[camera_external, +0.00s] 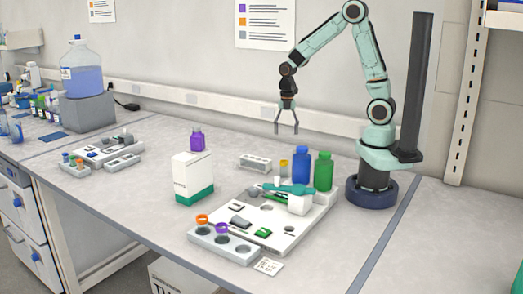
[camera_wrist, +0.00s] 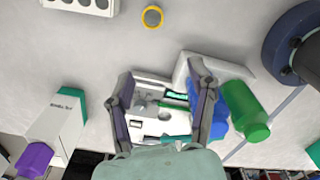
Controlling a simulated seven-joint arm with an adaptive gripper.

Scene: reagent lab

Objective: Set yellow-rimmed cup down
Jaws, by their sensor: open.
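The yellow-rimmed cup (camera_external: 283,166) stands on the bench beside the small grey rack and left of the blue bottle. In the wrist view the cup (camera_wrist: 152,17) shows as a yellow ring near the top edge, apart from my fingers. My gripper (camera_external: 286,130) is open and hangs above the bench, with nothing between its fingers. In the wrist view my gripper (camera_wrist: 160,88) has its fingers spread, with the white tray visible beyond them.
A blue bottle (camera_external: 302,170) and green bottle (camera_external: 323,172) stand right of the cup. The grey rack (camera_external: 255,162) is left of it. A white tray (camera_external: 285,240) with tools lies in front. A white-green box (camera_external: 193,178) and purple bottle (camera_external: 197,140) stand left.

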